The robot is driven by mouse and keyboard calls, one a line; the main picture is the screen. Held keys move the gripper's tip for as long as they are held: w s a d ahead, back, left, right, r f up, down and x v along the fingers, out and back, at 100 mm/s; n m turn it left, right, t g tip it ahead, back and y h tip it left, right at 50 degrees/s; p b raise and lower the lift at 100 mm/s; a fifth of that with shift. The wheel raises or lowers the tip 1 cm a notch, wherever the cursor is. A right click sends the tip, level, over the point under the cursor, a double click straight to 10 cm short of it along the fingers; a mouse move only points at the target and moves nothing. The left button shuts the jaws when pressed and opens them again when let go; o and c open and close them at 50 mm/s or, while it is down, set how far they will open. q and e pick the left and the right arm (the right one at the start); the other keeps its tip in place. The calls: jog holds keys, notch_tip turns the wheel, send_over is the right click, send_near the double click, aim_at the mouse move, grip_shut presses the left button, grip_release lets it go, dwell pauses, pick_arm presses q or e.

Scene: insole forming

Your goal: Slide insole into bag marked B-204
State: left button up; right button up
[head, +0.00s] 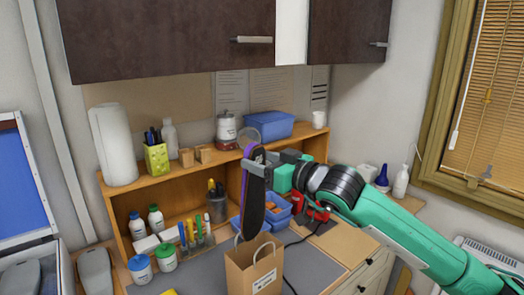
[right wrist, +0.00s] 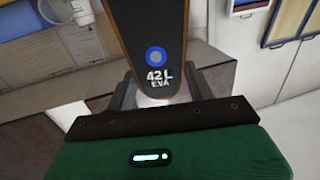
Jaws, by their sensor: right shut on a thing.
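My right gripper (head: 256,164) is shut on a dark insole (head: 252,205) with a purple edge near its top. The insole hangs nearly upright, toe or heel down. In the right wrist view the insole (right wrist: 150,25) carries a blue round mark and the print "42 L EVA". A brown paper bag (head: 240,278) with handles stands on the desk below it, with a white label on its front too small to read. The insole's lower end is at the bag's mouth; I cannot tell whether it is inside. My left gripper is not in view.
Blue bins (head: 278,207) stand just behind the bag. Markers (head: 195,231) and white jars (head: 140,269) stand to its left. A wooden shelf (head: 215,166) runs behind, with dark cabinets (head: 165,40) above. The desk right of the bag is mostly clear.

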jog(key=f, duration=0.2)
pick_arm(q)
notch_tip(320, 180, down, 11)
jog(key=b, duration=1.1)
pick_arm(e)
send_over(256, 226)
jog(key=v, duration=0.2)
notch_tip(256, 226, down, 10)
jog(key=shift+d+r, duration=0.1)
jog(key=shift+r, duration=0.15)
notch_tip(256, 226, down, 3)
jog(key=b, duration=0.3)
jog(key=shift+r, duration=0.15)
jog(key=shift+b, duration=0.4)
notch_tip(256, 226, down, 2)
jog(key=shift+f+b, duration=0.1)
jog(key=shift+b, duration=1)
jog(key=shift+f+b, duration=1)
jog(key=shift+b, duration=0.15)
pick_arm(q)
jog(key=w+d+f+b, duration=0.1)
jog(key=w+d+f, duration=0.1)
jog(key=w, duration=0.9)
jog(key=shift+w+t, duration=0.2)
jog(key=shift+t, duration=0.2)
pick_arm(e)
jog(key=shift+f, duration=0.5)
